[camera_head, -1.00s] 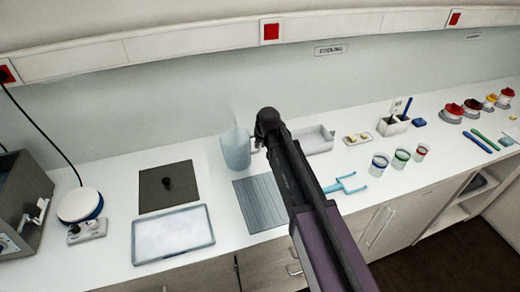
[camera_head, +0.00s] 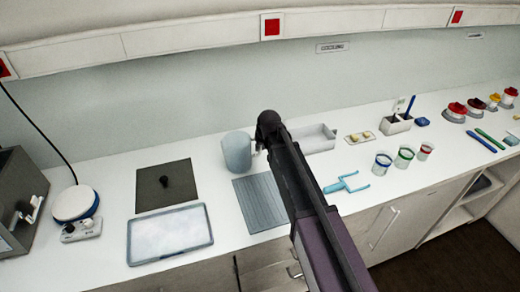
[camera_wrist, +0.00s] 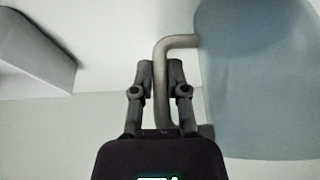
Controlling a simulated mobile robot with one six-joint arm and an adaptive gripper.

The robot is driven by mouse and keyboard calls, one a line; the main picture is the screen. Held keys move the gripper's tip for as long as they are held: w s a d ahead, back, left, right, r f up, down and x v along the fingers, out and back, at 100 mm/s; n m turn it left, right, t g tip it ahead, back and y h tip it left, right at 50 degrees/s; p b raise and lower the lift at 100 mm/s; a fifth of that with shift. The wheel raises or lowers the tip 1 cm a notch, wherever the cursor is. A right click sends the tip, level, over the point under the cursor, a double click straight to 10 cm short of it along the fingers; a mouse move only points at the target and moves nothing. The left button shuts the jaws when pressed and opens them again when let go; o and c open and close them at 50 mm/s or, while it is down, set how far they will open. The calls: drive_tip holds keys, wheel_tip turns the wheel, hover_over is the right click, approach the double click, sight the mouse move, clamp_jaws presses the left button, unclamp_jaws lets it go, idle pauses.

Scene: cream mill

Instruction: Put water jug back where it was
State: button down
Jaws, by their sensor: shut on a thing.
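The water jug (camera_head: 237,153) is a pale blue-grey jug at the back of the counter in the head view, upright, left of my arm. In the wrist view the jug (camera_wrist: 258,85) fills the right side, with its grey handle (camera_wrist: 162,85) between my fingers. My gripper (camera_wrist: 160,75) is shut on the handle. In the head view my gripper is mostly hidden behind my dark wrist. I cannot tell whether the jug's base touches the counter.
A dark board with a black knob (camera_head: 166,182) lies left of the jug. A grey ribbed mat (camera_head: 262,203) lies in front. A white tray (camera_head: 318,139) stands to the right. A framed pale tray (camera_head: 170,234) and a blue fork-shaped tool (camera_head: 348,183) lie nearer the front.

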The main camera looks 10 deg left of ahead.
drive_tip(key=shift+f, duration=0.1)
drive_tip(key=c, duration=0.6)
unclamp_jaws()
drive_tip(key=shift+c, duration=0.2)
drive_tip(key=shift+r, duration=0.2)
drive_tip(key=p+v, duration=1.1)
drive_tip(key=v, duration=0.1)
idle(0.8)
